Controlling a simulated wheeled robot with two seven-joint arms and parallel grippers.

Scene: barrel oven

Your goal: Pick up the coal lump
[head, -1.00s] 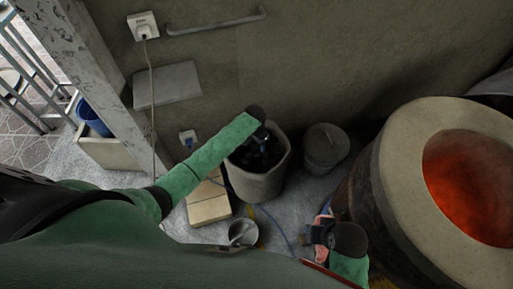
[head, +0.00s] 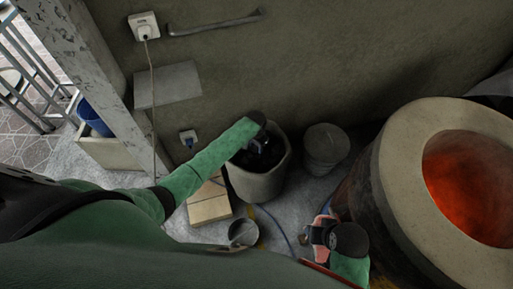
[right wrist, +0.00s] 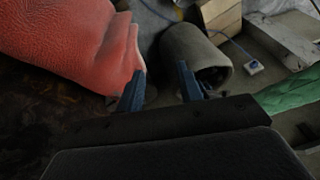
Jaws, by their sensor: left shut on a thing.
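My left gripper (head: 262,149) is down inside a round, pale concrete-like pot (head: 259,187) in the middle of the head view. The pot holds dark lumps that look like coal (head: 246,160). The left gripper is shut on a dark coal lump, but its fingertips and the lump are hard to make out in the shadow. My right gripper, low at the right of the head view, sits beside the barrel oven. In the right wrist view its two blue fingers (right wrist: 160,88) stand apart with nothing between them.
The barrel oven (head: 398,180) glows at the right. A lidded bin (head: 326,148), wooden block (head: 209,204) and small metal bucket (head: 243,232) surround the pot. A reddish leathery thing (right wrist: 75,45) is close to the right gripper. The wall stands behind the pot.

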